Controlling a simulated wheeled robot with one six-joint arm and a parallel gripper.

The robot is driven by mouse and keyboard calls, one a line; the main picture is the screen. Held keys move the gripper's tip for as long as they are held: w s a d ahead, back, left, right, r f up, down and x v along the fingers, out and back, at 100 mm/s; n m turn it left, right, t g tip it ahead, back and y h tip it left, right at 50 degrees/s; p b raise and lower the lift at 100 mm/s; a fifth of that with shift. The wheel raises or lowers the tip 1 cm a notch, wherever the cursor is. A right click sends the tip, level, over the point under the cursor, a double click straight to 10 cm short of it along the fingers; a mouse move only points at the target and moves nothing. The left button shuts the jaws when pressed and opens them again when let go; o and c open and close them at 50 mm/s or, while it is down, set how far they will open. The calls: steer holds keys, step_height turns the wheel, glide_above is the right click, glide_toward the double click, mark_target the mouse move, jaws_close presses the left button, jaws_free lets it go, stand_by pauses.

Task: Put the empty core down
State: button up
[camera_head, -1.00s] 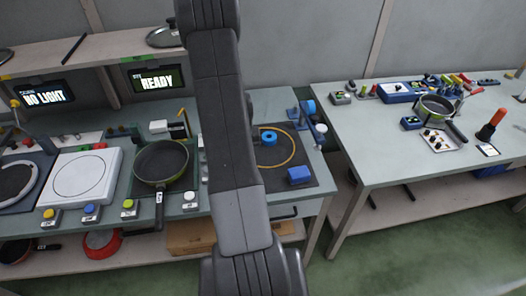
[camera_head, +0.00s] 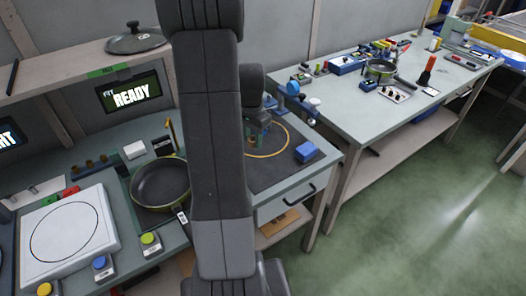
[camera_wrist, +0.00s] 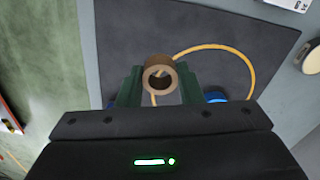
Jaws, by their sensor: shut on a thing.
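The empty core, a brown cardboard ring (camera_wrist: 148,73), is between the green fingers of my gripper (camera_wrist: 159,88) in the wrist view. The fingers are shut on it, and its open hole faces the camera. Below it lies a dark mat (camera_wrist: 120,35) with a yellow circle outline (camera_wrist: 236,50). In the head view my gripper (camera_head: 258,134) is above the mat (camera_head: 290,167), near the circle's left part; I cannot make out the core there. A blue round thing (camera_wrist: 215,97) shows partly behind the gripper in the wrist view. I cannot tell the core's height above the mat.
A pan (camera_head: 153,188) sits left of my arm.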

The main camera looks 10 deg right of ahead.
mark_target(258, 165)
steer(key=shift+s+d+m, duration=0.25)
steer(key=shift+d+m, duration=0.15)
steer(key=shift+d, duration=0.15)
steer(key=shift+d+f, duration=0.1)
steer(key=shift+f, duration=0.2)
steer(key=shift+f+p, duration=0.5)
steer(key=shift+f, duration=3.9)
steer(key=o, duration=0.4)
steer(key=shift+f, duration=0.2)
steer(key=shift+c, duration=0.2)
steer(key=o, duration=0.4)
steer(key=shift+r, duration=0.1)
steer(key=shift+o, duration=0.2)
step_height(258, 165, up, 12)
steer(key=shift+r+b, duration=0.15)
steer(key=shift+b, duration=0.25)
